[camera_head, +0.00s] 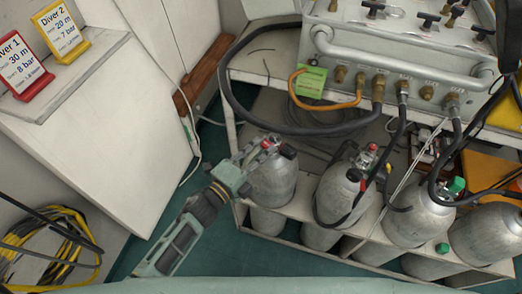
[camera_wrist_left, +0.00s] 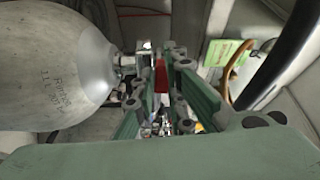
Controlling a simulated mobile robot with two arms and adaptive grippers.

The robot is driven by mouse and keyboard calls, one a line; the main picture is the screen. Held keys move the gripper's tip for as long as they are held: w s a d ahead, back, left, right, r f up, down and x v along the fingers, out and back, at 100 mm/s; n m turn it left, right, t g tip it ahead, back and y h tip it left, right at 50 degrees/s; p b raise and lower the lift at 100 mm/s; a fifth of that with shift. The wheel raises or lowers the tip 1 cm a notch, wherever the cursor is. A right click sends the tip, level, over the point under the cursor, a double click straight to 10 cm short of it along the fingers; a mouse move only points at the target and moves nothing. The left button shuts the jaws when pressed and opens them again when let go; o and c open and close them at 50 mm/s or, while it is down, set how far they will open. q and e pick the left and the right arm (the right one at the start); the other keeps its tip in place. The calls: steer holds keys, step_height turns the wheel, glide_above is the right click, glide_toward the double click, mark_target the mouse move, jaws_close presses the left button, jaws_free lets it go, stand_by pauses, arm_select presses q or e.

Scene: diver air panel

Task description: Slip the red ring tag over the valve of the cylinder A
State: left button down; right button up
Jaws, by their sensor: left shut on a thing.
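My left gripper (camera_head: 254,152) is beside the valve of the leftmost grey cylinder (camera_head: 272,182). In the left wrist view its green fingers (camera_wrist_left: 162,90) are shut on a narrow red piece, the red ring tag (camera_wrist_left: 161,74), seen nearly edge-on. The cylinder (camera_wrist_left: 55,65) fills the left of that view. Its metal valve (camera_wrist_left: 143,62) is right beside the tag; I cannot tell whether the ring is around it. Small red patches show at this valve in the head view, but tag and valve parts are hard to separate. No readable letter A shows. My right gripper is not in view.
More cylinders (camera_head: 345,190) stand to the right in a white rack (camera_head: 290,235). A grey panel (camera_head: 400,65) with hoses is above them. A green note (camera_head: 311,81) lies near an orange hose (camera_head: 345,103). Yellow cable (camera_head: 65,240) hangs at left.

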arm_select(q)
steer(key=shift+s+f, duration=0.1)
steer(key=shift+f, duration=0.2)
steer(key=c, duration=1.7)
jaws_free()
steer(key=shift+a, duration=0.1)
steer(key=v, duration=0.7)
steer(key=shift+s+a, duration=0.25)
steer(key=shift+s, duration=0.05)
